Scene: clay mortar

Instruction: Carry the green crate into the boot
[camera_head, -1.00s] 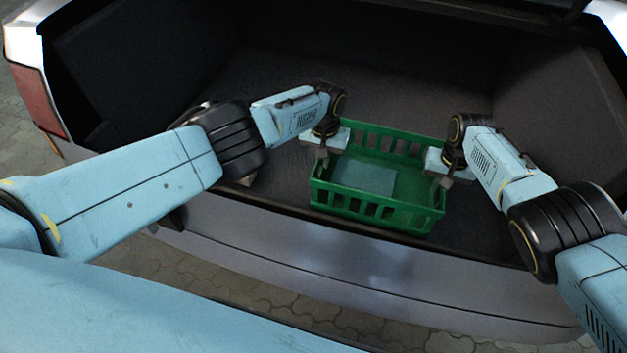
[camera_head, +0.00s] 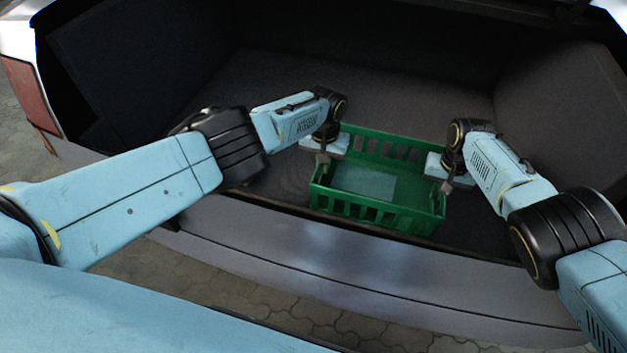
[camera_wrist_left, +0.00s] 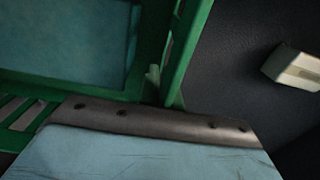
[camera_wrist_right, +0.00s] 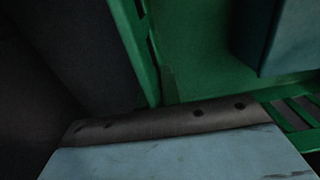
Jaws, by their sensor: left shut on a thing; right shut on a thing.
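The green crate (camera_head: 375,215), with slotted walls, is over the boot floor (camera_head: 270,90), just inside the sill. It looks about level; I cannot tell whether its base touches the floor. A flat blue-grey thing (camera_head: 367,184) lies in it and also shows in the right wrist view (camera_wrist_right: 257,35). My left gripper (camera_head: 322,160) is shut on the crate's left end wall, my right gripper (camera_head: 446,185) on its right end wall. Both wrist views show the green wall running up from the gripper; the fingertips are largely hidden.
The boot sill (camera_head: 330,250) runs close in front of the crate. Dark side walls (camera_head: 560,100) rise left and right. Free floor lies behind the crate. A pale box (camera_wrist_left: 293,68) stands outside the crate in the left wrist view.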

